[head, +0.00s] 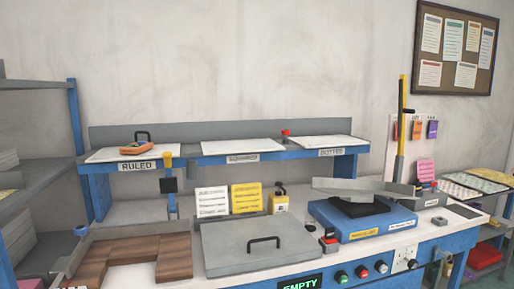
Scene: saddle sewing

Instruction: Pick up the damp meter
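Neither of my grippers shows in the head view. No object here is clearly labelled as the damp meter. A small orange device with a greenish top (137,149) lies on the left white board of the raised shelf, above the RULED label. Either could be the meter; I cannot tell which at this size. Nothing is seen touching either one.
The blue raised shelf (230,147) spans the bench back. A grey lidded box (257,245) with a black handle sits in front centre. A tray of brown pieces (130,260) is at left. A blue machine (362,222) and a tall yellow post (402,130) stand at right.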

